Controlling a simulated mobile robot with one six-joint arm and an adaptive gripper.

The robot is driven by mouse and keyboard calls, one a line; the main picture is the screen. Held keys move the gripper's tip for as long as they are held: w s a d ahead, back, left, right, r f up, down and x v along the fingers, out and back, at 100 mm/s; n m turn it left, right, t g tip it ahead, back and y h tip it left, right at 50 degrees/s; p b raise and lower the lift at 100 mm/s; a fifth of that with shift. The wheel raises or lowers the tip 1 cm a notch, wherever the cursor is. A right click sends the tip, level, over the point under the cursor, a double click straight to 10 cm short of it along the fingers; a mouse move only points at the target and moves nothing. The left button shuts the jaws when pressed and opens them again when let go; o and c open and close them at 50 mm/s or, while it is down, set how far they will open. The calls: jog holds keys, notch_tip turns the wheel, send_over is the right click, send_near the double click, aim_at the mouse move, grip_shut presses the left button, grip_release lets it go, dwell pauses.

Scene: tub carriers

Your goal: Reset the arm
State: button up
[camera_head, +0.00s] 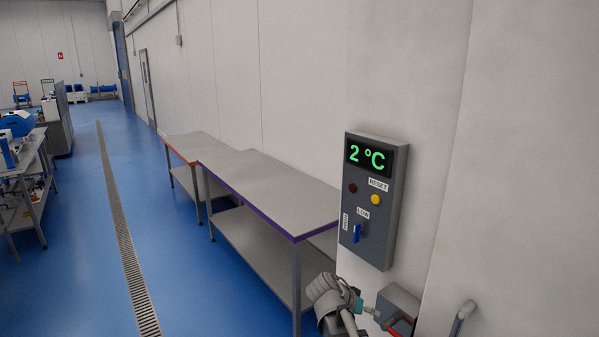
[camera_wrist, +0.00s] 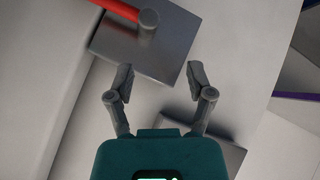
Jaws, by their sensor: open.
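My gripper (camera_wrist: 161,78) is open and empty in the wrist view, its two fingers spread below a grey metal box (camera_wrist: 110,46). A round grey knob (camera_wrist: 149,26) with a red bar (camera_wrist: 117,8) stands on the box, beyond the fingertips and apart from them. In the head view my arm is folded low at the bottom right. The gripper (camera_head: 374,312) there is small and partly hidden, next to the grey box (camera_head: 401,299) and the red bar (camera_head: 398,328).
A wall control panel (camera_head: 397,213) shows 2 °C, with a yellow reset button (camera_head: 375,199) and a blue switch (camera_head: 357,233). A purple-edged table (camera_head: 265,185) and an orange-edged table (camera_head: 190,144) stand along the wall.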

jog(key=s+f+n+g+y+b, duration=0.1)
jog(key=s+f+n+y, duration=0.2)
jog(key=s, duration=0.3)
jog(key=s+a+f+n+g+y, duration=0.1)
jog(key=s+f+n+g+y, duration=0.1)
jog(key=s+f+y, duration=0.3)
jog(key=shift+s+a+n+y+b, duration=0.3)
jog(key=shift+s+n+y+b, duration=0.15)
jog(key=shift+n, duration=0.25)
dwell(0.4)
